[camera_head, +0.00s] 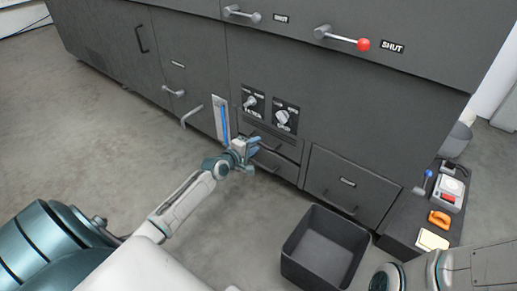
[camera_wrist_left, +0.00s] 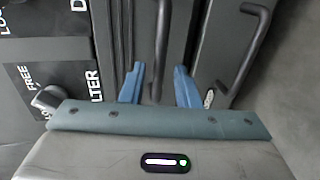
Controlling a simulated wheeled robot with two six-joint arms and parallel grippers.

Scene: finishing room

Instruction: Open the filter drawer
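The dark cabinet has two stacked drawers below its knob panels. The upper drawer (camera_head: 285,147) has a bar handle, which shows in the wrist view as an upright dark bar handle (camera_wrist_left: 161,50). My left gripper (camera_head: 252,155) is at this drawer front. In the wrist view its two blue fingers (camera_wrist_left: 159,86) stand apart, one on each side of the bar, with visible gaps. The lower drawer's handle (camera_wrist_left: 247,55) lies right of the fingers there. A knob (camera_wrist_left: 46,99) sits by a plate reading FREE and part of FILTER. My right gripper is out of view.
A dark open bin (camera_head: 325,248) stands on the floor right of my left gripper. A low dark stand at right holds an orange item (camera_head: 439,218) and a red-buttoned box (camera_head: 448,194). A bent handle (camera_head: 191,115) sticks out left of the blue gauge (camera_head: 222,120). Floor at left is clear.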

